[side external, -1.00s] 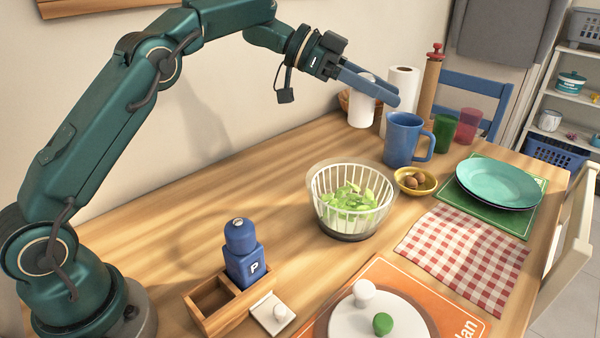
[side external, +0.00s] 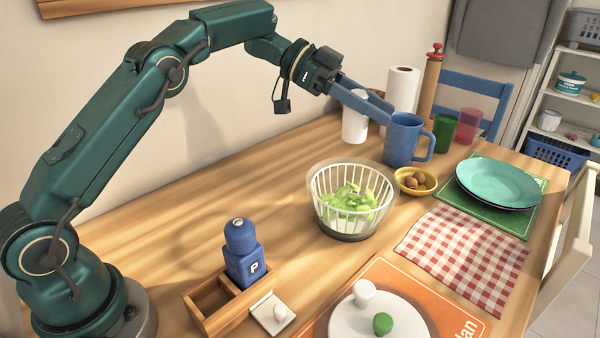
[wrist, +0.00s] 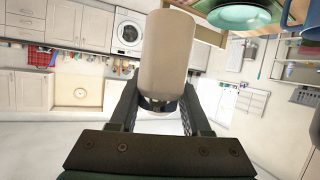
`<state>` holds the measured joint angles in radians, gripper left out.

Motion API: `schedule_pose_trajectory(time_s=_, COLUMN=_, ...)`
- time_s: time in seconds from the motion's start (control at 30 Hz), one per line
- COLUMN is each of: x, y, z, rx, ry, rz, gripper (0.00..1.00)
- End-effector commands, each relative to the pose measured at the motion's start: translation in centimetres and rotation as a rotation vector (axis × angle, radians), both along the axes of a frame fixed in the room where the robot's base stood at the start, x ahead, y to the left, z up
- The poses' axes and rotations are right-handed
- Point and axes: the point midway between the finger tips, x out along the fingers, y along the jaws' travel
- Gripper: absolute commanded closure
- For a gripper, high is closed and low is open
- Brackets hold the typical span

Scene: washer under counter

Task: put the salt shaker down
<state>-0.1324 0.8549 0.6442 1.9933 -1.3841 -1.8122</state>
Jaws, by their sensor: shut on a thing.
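My gripper (side external: 372,108) is shut on the white salt shaker (side external: 354,124), which is upright near the back of the wooden table. The shaker also shows between both fingers in the wrist view (wrist: 168,55). I cannot tell whether its base touches the table. A blue pepper mill (side external: 243,265) marked "P" stands at the wooden caddy (side external: 206,322) at the front left. The caddy's compartment at left looks empty.
A blue mug (side external: 402,140) stands just right of the shaker, with a paper roll (side external: 402,92) behind. A salad bowl (side external: 349,205) and a yellow bowl (side external: 416,185) stand in front. The table between caddy and wall is clear.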

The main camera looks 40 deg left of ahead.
Motion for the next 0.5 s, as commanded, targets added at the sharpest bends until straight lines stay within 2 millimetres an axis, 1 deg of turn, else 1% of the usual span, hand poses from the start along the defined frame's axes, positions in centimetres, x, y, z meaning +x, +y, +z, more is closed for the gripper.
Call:
schedule_pose_trajectory(time_s=0.03, x=-0.7, y=0.4, z=-1.0, rx=-0.002, ry=0.007, rz=-0.032, gripper=1.0)
schedule_pose_trajectory(time_s=0.17, x=-3.4, y=1.8, z=-3.6, rx=-0.003, ry=0.008, rz=-0.129, gripper=1.0)
schedule_pose_trajectory(time_s=0.27, x=-5.9, y=3.3, z=-5.4, rx=-0.006, ry=0.009, rz=-0.198, gripper=1.0)
schedule_pose_trajectory(time_s=0.3, x=-7.1, y=3.9, z=-6.0, rx=-0.006, ry=0.008, rz=-0.222, gripper=1.0)
schedule_pose_trajectory(time_s=0.4, x=-9.8, y=5.2, z=-7.1, rx=-0.004, ry=0.005, rz=-0.267, gripper=1.0)
schedule_pose_trajectory(time_s=0.5, x=-12.3, y=6.3, z=-7.7, rx=-0.002, ry=0.003, rz=-0.29, gripper=1.0)
